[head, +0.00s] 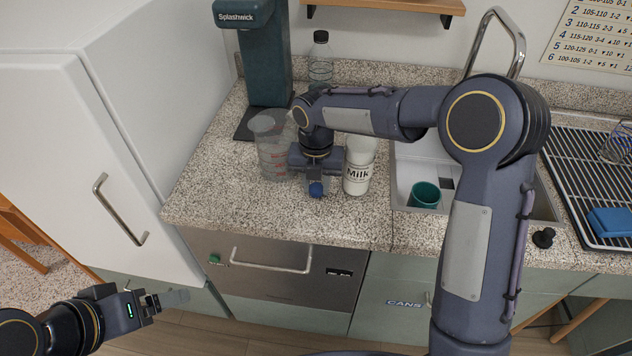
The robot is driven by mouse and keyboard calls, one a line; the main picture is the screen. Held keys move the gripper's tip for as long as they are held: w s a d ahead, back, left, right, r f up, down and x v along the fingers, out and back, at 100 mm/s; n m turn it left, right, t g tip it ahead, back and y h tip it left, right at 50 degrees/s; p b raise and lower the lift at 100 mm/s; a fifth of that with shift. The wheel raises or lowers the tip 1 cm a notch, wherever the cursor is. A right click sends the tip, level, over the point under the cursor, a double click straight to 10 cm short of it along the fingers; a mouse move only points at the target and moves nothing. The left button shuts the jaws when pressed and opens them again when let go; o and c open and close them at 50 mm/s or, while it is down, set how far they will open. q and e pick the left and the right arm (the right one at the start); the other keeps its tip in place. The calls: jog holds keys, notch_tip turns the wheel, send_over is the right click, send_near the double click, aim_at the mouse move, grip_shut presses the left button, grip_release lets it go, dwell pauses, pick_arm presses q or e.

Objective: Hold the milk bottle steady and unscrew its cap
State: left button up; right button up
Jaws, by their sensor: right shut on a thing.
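The white milk bottle (357,180), labelled "Milk", stands on the speckled counter, left of the sink. My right gripper (316,186) points down just left of the bottle and is shut on a small round blue thing, which looks like the cap (316,189). The gripper appears apart from the bottle's label side. My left gripper (168,301) is low at the left, in front of the cabinets, away from the bottle; its jaw gap is unclear.
A clear measuring jug (272,150) stands close left of my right gripper. A teal Splashwick machine (265,60) and a clear bottle (320,62) are behind. The sink holds a teal cup (425,194). Bare counter (220,200) lies at the front left.

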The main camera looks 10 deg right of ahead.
aim_at(316, 187)
jog(key=shift+f, duration=0.1)
jog(key=o, duration=1.1)
jog(key=shift+d+r, duration=0.1)
jog(key=shift+r, duration=6.1)
